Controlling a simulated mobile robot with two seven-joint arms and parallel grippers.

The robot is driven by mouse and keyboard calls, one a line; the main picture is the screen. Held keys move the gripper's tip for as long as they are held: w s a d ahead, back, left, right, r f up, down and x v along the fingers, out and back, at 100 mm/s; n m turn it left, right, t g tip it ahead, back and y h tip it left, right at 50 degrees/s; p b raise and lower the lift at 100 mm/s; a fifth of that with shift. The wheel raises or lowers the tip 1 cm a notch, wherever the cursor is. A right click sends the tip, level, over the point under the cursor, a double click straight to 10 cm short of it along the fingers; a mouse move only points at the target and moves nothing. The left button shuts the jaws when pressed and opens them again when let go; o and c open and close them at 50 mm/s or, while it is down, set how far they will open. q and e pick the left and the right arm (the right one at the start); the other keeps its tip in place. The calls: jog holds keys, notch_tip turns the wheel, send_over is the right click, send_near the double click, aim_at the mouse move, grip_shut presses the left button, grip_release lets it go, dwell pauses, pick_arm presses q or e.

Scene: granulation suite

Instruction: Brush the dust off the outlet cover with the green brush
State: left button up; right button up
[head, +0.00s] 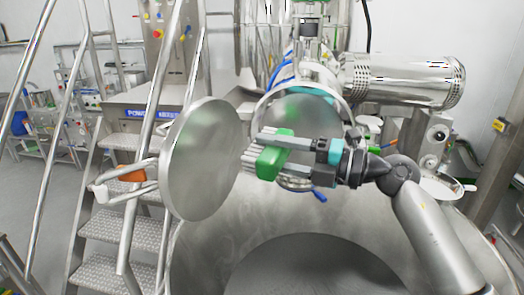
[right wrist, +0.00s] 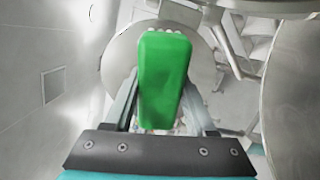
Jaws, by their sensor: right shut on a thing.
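The outlet cover (head: 200,165) is a round grey metal disc, swung open on a hinge arm left of the round outlet (head: 305,112). My right gripper (head: 272,150) is shut on the green brush (head: 268,163), just right of the cover. The brush's pale bristles point left at the cover's right edge; I cannot tell whether they touch it. In the right wrist view the green brush (right wrist: 163,75) sits between the fingers, with a round metal disc, likely the cover (right wrist: 118,62), behind it. Dust cannot be made out clearly. My left gripper is out of view.
A steel stair with handrails (head: 112,240) stands at the left, close behind the cover. A horizontal motor cylinder (head: 400,82) is above my right arm. A large steel vessel (head: 215,262) lies below. An orange-gripped handle (head: 132,173) sticks out left of the cover.

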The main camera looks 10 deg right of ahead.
aim_at(285, 156)
jog(key=shift+d, duration=0.1)
jog(key=shift+v, duration=1.5)
